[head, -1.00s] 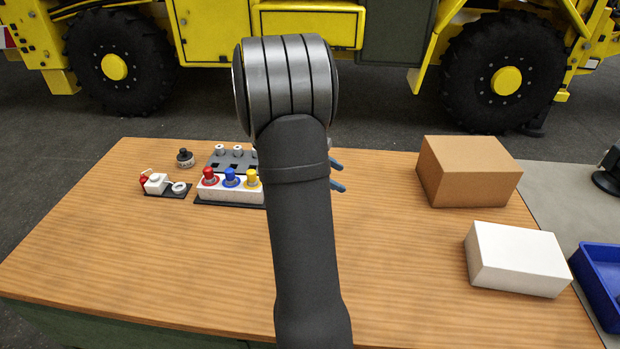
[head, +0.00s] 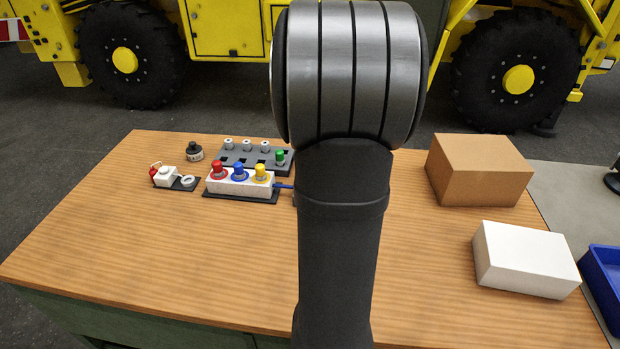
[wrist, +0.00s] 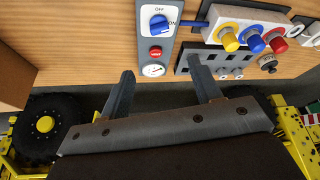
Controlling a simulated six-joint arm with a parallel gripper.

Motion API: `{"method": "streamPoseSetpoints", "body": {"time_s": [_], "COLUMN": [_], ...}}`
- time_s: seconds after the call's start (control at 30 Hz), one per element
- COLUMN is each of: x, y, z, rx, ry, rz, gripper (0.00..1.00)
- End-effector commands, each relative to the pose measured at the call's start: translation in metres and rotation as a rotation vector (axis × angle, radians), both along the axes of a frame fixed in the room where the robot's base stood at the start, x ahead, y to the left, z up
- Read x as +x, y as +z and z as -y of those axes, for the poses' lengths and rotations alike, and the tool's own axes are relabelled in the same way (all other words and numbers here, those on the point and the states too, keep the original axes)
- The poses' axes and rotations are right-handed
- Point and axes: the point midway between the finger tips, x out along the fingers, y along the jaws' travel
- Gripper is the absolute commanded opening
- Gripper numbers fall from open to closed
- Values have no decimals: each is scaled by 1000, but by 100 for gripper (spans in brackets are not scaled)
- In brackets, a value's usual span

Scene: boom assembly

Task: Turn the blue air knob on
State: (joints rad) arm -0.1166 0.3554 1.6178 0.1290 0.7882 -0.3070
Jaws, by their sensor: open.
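The blue air knob (wrist: 158,24) shows in the wrist view on a grey panel (wrist: 171,50) with OFF printed above it and ON to its right. I cannot tell clearly which way its white mark points. A red button (wrist: 155,52) and a round gauge (wrist: 153,70) sit below it on the panel. My gripper (wrist: 163,84) is open and empty, its fingers on either side of the gauge end of the panel, apart from the knob. In the head view my arm hides the knob panel and my gripper.
A white block (head: 240,182) with red, blue and yellow knobs stands to the left, with a grey rack (head: 247,158) behind it. A blue hose (head: 284,186) leaves its right side. A brown box (head: 480,170) and a white box (head: 525,260) stand right. The front table is clear.

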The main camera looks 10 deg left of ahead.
Motion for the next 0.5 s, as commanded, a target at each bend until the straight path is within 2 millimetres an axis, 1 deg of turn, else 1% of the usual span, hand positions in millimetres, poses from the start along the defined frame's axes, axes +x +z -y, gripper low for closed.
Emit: {"method": "streamPoseSetpoints", "body": {"time_s": [0.03,0.2,0.5], "x": [3,16,37], "y": [-11,-43,-97], "z": [-1,-6,-14], "rx": [-1,-2,-2], "ry": [0,2,4], "rz": [-4,-5,-4], "gripper": [58,58,58]}}
